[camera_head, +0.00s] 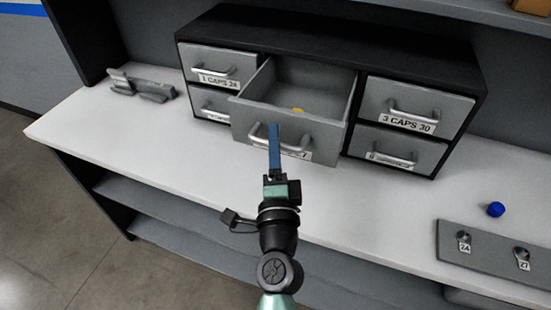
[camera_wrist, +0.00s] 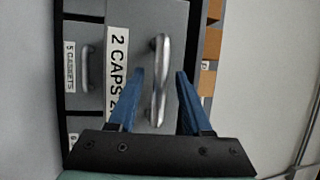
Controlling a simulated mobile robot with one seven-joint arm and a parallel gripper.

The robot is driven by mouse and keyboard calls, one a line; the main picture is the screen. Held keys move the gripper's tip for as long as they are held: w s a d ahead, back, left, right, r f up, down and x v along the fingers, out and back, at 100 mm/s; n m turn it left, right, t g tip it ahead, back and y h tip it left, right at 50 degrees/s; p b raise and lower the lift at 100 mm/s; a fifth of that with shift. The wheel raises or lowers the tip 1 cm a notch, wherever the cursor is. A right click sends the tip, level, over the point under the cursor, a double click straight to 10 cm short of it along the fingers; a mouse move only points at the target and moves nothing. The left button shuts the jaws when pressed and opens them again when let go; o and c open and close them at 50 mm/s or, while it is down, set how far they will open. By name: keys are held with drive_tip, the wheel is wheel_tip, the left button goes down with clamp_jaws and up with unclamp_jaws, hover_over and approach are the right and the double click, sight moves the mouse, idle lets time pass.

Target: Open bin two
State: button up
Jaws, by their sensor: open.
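Bin two (camera_head: 243,119) is the upper middle drawer of a dark cabinet. It is pulled well out, and its grey inside shows with a small yellow thing (camera_head: 298,110) in it. Its silver bar handle (camera_head: 294,149) is partly hidden behind my gripper (camera_head: 274,127) in the head view. In the wrist view the front carries the label "2 CAPS" (camera_wrist: 116,62), with the last figures covered. There, the handle (camera_wrist: 159,75) stands between the two blue fingers of my gripper (camera_wrist: 161,76), which are apart. I cannot tell whether they touch it.
The cabinet (camera_head: 290,45) has closed drawers on both sides, including "1 CAPS" (camera_head: 218,68) and "3 CAPS 30" (camera_head: 416,105). A grey fixture (camera_head: 140,85) lies at left. A blue knob (camera_head: 495,209) and a grey plate with pegs (camera_head: 490,252) lie at right. White worktop (camera_head: 130,140) is clear in front.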

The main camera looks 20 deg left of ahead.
drive_tip(key=b+v, duration=0.4)
drive_tip(key=v, duration=0.9)
drive_tip(key=shift+b, duration=0.3)
drive_tip(key=shift+w+f, duration=0.1)
drive_tip(key=w+r+n+t+y, duration=0.1)
drive_tip(key=w+r+n+t, duration=0.2)
drive_tip(key=r+n, duration=1.2)
drive_tip(key=s+d+r+t+h, duration=0.2)
drive_tip(key=d+r, duration=0.1)
drive_tip(key=r, duration=0.5)
drive_tip(key=s+d+r+m+t+h, duration=0.1)
drive_tip(key=d+r+t+h, duration=0.1)
drive_tip(key=r, duration=0.7)
drive_tip(key=s+d+r+m+t+h, duration=0.1)
drive_tip(key=d+r+h, duration=0.3)
drive_tip(key=r, duration=0.4)
drive_tip(key=shift+s+d+r+t, duration=0.3)
drive_tip(key=shift+s+t, duration=0.1)
drive_tip(key=shift+s, duration=0.45)
drive_tip(key=shift+a, duration=0.1)
